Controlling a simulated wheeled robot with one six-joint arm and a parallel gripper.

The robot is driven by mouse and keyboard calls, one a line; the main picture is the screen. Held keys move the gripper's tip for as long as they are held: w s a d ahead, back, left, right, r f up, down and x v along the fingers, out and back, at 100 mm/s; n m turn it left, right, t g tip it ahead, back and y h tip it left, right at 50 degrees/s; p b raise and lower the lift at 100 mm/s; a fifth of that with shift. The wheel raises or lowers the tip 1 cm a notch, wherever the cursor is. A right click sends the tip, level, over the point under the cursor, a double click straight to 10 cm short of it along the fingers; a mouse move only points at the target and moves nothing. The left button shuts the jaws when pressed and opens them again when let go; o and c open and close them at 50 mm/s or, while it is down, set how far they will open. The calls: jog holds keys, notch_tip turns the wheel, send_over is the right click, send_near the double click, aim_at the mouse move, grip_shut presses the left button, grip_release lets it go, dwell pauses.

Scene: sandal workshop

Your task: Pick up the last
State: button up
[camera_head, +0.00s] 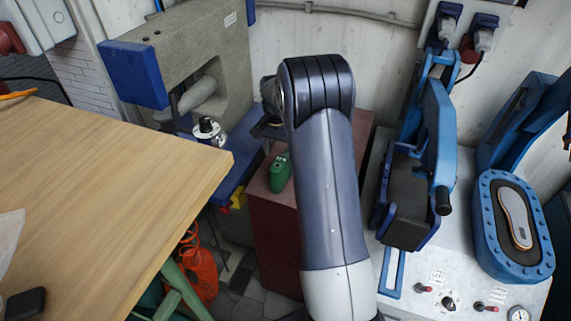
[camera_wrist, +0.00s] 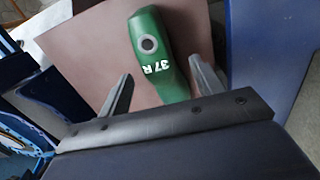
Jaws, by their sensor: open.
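The last is a green shoe form (camera_head: 280,172) on top of a reddish-brown stand (camera_head: 258,205), left of my arm. In the wrist view the last (camera_wrist: 158,60) shows a grey round hole and the white marking "37 R". My gripper (camera_wrist: 160,68) is open, with one grey finger on each side of the last's lower part in that view. I see no finger touching it, and cannot tell how far the fingertips are above it. In the head view my gripper (camera_head: 268,130) is mostly hidden behind my arm.
A wooden table (camera_head: 100,160) fills the left. At right, a blue press (camera_head: 435,150) and a blue-rimmed mould with a sole (camera_head: 516,218) sit on a white bench.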

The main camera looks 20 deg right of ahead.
aim_at(282, 158)
jog(key=f, duration=0.2)
jog(key=f+p, duration=0.1)
jog(key=f, duration=0.1)
jog(key=shift+s+d+f, duration=0.15)
jog(key=shift+d+f, duration=0.05)
jog(key=shift+f, duration=0.1)
jog(key=shift+r, duration=0.1)
jog(key=c, duration=1.1)
